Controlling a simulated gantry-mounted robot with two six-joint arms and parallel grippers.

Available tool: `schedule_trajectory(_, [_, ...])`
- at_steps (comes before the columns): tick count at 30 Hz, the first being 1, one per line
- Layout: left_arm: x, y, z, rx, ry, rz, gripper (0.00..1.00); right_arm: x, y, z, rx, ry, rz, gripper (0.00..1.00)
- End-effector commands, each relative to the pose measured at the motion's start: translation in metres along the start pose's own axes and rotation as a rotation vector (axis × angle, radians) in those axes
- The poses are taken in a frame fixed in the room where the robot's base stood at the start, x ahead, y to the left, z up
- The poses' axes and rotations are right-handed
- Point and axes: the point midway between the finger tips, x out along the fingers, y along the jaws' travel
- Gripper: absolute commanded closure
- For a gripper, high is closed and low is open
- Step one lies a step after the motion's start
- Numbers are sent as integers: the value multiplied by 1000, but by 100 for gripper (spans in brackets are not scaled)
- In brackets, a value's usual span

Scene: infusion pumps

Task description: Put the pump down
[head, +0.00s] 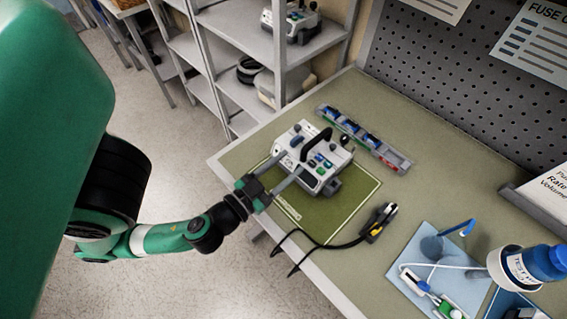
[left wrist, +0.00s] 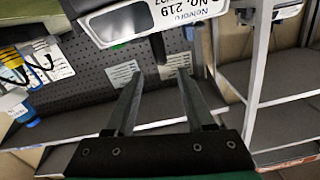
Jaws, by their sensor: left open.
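The pump (head: 316,176), a white and grey box with a black top handle and coloured buttons, appears to rest upright on the green mat (head: 325,227) on the bench. My left gripper (head: 290,166) reaches it from the lower left, its two fingers spread at the pump's near side. In the left wrist view the fingers of the gripper (left wrist: 160,70) stand apart with nothing clamped between them. The pump's labelled side (left wrist: 145,20) shows at the top, just past the fingertips. Whether the fingers touch the pump is unclear. My right gripper is out of view.
A grey rail with blue parts (head: 365,138) lies behind the pump. A black cable with a clamp (head: 376,225) lies at the mat's right edge. A light blue tray (head: 432,258) and a blue bottle (head: 540,264) are at the right. Metal shelves (head: 235,92) stand behind the bench.

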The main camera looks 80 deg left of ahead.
Motion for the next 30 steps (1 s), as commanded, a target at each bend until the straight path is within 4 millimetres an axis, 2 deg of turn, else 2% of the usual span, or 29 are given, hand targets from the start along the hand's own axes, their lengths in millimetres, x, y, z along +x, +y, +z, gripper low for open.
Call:
schedule_trajectory(4, [-6,-1,-2,0,11,2,46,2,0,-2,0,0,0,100])
schedule_trajectory(15, [-7,-2,-3,-3,14,-2,46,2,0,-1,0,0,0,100])
schedule_trajectory(20, [6,11,-11,-48,25,5,46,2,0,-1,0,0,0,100])
schedule_trajectory(23, [30,37,-32,-134,49,32,46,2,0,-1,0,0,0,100])
schedule_trajectory(26, [61,75,-76,-245,98,98,46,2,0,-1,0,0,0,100])
schedule_trajectory(29, [87,112,-142,-345,184,196,46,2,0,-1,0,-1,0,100])
schedule_trajectory(30, [93,124,-173,-378,228,240,46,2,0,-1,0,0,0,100])
